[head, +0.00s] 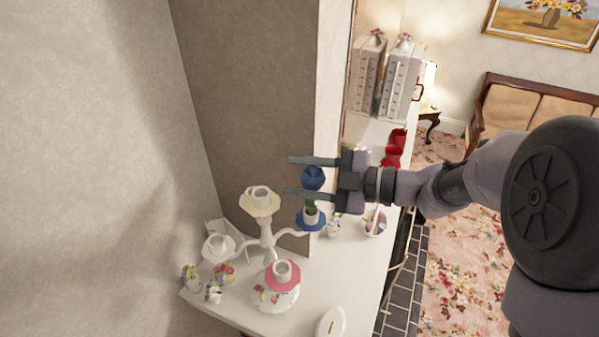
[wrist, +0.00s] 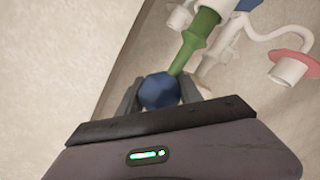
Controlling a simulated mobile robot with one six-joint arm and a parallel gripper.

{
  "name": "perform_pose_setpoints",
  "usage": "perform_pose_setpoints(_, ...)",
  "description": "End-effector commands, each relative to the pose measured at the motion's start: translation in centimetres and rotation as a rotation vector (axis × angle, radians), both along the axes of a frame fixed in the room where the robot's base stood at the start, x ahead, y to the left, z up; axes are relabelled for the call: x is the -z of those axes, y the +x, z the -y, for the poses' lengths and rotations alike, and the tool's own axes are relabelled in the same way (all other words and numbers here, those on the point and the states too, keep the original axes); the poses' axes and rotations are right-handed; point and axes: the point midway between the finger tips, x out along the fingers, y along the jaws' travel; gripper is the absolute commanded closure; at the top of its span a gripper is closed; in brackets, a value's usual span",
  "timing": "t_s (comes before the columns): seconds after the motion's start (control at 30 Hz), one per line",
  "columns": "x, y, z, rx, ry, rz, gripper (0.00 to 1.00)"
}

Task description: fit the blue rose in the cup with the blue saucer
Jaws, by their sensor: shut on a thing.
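The blue rose (head: 312,178) has a faceted blue head and a green stem. My gripper (head: 290,176) is shut on its head, which also shows between the fingers in the wrist view (wrist: 160,92). The stem points down in the head view and overlaps the cup with the blue saucer (head: 311,224). I cannot tell whether its tip is inside the cup or in front of it. That cup sits on an arm of a white candelabra (head: 266,238). In the wrist view the green stem (wrist: 200,38) hides most of that cup, and a bit of blue saucer (wrist: 248,4) shows.
Other candelabra cups have a cream saucer (head: 262,207), a pink saucer (head: 283,275) and a white one. Small figurines (head: 192,277) and a bowl (head: 375,222) stand on the white mantel (head: 345,268). A wall corner (head: 328,130) is close behind my gripper.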

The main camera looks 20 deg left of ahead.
Motion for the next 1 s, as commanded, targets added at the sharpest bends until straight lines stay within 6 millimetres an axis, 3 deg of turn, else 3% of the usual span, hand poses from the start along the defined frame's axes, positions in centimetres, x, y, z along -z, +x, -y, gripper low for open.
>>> perform_pose_setpoints(0.43,1.11,-0.01,0.0,0.0,0.0,-0.001,0.99)
perform_pose_setpoints(0.47,1.11,0.0,0.0,0.001,0.001,0.0,0.54)
perform_pose_setpoints(0.57,1.09,-0.01,0.0,0.0,0.0,0.0,0.34)
perform_pose_setpoints(1.0,1.09,-0.01,0.04,0.0,0.0,0.0,0.32)
